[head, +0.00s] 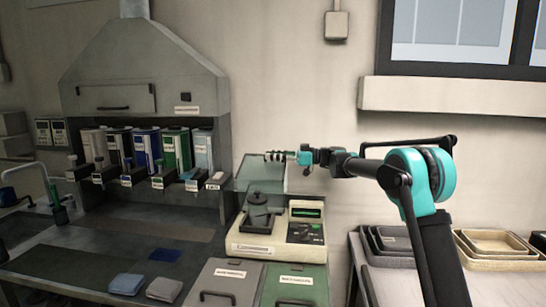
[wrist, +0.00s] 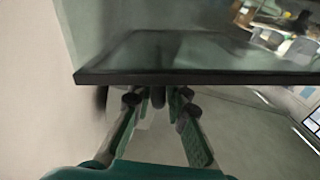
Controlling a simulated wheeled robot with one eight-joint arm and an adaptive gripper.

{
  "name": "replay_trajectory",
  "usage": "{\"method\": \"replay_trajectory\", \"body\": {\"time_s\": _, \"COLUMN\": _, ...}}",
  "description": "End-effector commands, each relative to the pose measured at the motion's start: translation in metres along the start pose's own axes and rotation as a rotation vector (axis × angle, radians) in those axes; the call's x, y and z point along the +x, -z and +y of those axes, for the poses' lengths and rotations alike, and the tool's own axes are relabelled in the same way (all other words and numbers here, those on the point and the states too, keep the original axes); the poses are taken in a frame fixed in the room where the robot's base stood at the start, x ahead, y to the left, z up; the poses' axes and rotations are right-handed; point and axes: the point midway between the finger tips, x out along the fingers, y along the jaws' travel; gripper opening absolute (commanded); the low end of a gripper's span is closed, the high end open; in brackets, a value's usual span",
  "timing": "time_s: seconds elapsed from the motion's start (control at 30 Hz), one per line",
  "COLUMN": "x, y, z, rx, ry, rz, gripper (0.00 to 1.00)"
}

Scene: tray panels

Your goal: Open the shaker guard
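The shaker (head: 262,247) is a cream machine with a dark weighted stand on its left part and a control panel with a green display on its right. Its guard (head: 247,172) is a clear greenish panel above and behind the stand. My gripper (head: 275,156) is at the guard's upper edge, pointing left. In the wrist view, the guard's dark edge (wrist: 220,77) crosses in front of my gripper (wrist: 158,98). The two green-padded fingers are apart, with a small dark piece between their tips. Whether the fingers touch the guard is unclear.
A grey fume hood (head: 145,85) with several coloured cartons stands at the left. Grey and green lidded bins (head: 222,283) are in front of the shaker. Stacked trays (head: 492,244) lie on the right bench. A wall ledge (head: 450,97) is above my arm.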

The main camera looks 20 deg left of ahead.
Motion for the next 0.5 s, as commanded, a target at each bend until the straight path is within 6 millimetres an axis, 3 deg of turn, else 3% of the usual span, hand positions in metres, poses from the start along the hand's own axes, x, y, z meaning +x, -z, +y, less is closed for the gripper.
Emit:
{"method": "replay_trajectory", "body": {"time_s": 0.1, "x": 0.0002, "y": 0.0001, "z": 0.0000, "rx": 0.000, "ry": 0.000, "rz": 0.000, "gripper": 0.31}}
{"method": "replay_trajectory", "body": {"time_s": 0.5, "x": -0.0082, "y": 0.0003, "z": 0.0007, "rx": 0.000, "ry": -0.002, "rz": 0.001, "gripper": 0.31}}
